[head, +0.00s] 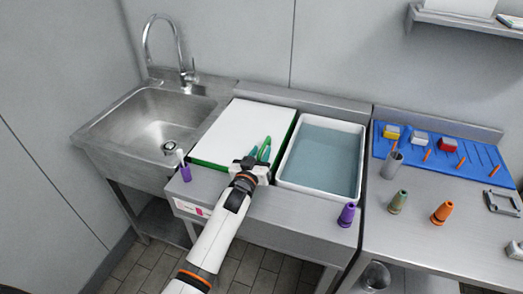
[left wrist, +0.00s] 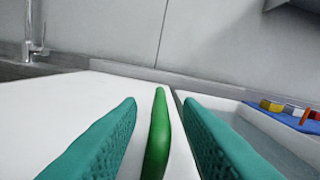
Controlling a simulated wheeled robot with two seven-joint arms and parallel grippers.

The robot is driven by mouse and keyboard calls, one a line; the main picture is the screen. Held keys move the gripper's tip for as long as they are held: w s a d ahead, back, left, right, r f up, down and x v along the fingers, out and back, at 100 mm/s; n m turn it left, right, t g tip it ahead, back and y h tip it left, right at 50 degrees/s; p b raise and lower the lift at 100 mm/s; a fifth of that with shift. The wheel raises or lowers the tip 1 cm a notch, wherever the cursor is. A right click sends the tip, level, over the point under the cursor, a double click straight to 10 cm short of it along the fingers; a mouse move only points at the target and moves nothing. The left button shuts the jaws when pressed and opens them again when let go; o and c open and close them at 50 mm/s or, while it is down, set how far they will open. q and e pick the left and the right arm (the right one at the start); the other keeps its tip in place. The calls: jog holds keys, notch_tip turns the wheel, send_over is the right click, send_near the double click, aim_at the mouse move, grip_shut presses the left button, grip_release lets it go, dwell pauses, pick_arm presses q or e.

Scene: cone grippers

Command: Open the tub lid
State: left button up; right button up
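The tub lid (head: 248,125) is a flat white panel with a green edge, lying on the steel counter between the sink and a water-filled tub. It also shows as a white surface in the left wrist view (left wrist: 95,85). A narrow green handle (left wrist: 159,130) stands up near the lid's right side. My left gripper (head: 261,150) is over the lid's front right part. Its two teal fingers in the left wrist view (left wrist: 158,102) are spread on either side of the handle, with gaps visible on both sides. My right gripper is not in view.
The open white tub (head: 321,157) of water is right of the lid, and the steel sink (head: 165,118) is left. Purple (head: 347,215), grey-green (head: 398,202) and orange (head: 442,212) cones stand along the counters. A blue mat (head: 440,151) with small blocks lies at right.

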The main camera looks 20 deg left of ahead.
pick_arm(q)
jog(key=shift+w, duration=0.6)
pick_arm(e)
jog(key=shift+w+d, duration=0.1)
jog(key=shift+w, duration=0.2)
pick_arm(q)
grip_shut()
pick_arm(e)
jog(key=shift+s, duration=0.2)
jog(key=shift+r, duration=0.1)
